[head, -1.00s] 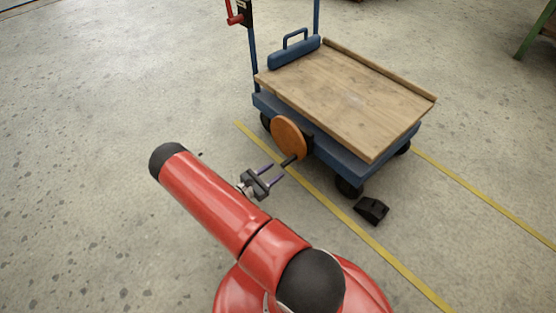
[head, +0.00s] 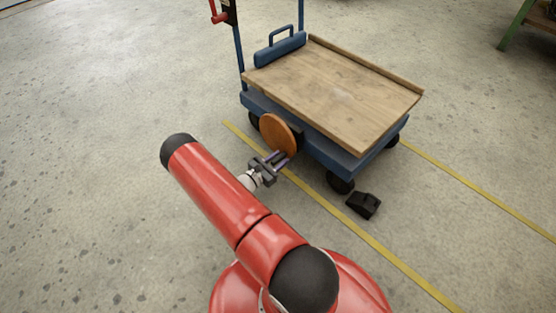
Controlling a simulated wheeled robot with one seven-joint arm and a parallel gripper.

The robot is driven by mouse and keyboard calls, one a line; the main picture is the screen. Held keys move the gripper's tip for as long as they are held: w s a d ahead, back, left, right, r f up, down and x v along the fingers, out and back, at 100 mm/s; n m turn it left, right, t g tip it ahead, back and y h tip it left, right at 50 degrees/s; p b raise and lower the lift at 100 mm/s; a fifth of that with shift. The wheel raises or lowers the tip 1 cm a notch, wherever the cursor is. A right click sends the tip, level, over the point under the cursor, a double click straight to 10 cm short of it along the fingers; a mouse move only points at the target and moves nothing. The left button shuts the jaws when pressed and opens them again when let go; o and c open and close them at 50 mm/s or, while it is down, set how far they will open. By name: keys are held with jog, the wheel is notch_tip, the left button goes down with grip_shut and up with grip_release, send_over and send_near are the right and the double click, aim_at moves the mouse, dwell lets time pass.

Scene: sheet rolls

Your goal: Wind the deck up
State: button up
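A blue cart carries a wooden deck (head: 345,92) with a raised lip along its far edge. An orange disc wheel (head: 277,136) is mounted on the cart's near left side; its short dark handle is largely hidden at my gripper. My gripper (head: 281,158) is right in front of the wheel's lower part, its two thin fingers pointing at the cart and lying around or beside the handle. The fingers look close together, but at this size I cannot tell whether they are shut on the handle.
A black wedge-shaped block (head: 363,205) lies on the floor by the cart's near wheel. Yellow floor lines (head: 345,235) run beside the cart. A red lever (head: 219,14) is on the cart's upright post. A green leg (head: 517,25) stands top right. Floor at left is clear.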

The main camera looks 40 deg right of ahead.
grip_shut()
jog(key=shift+s+a+r, duration=0.1)
jog(key=shift+s, duration=0.15)
dwell(0.5)
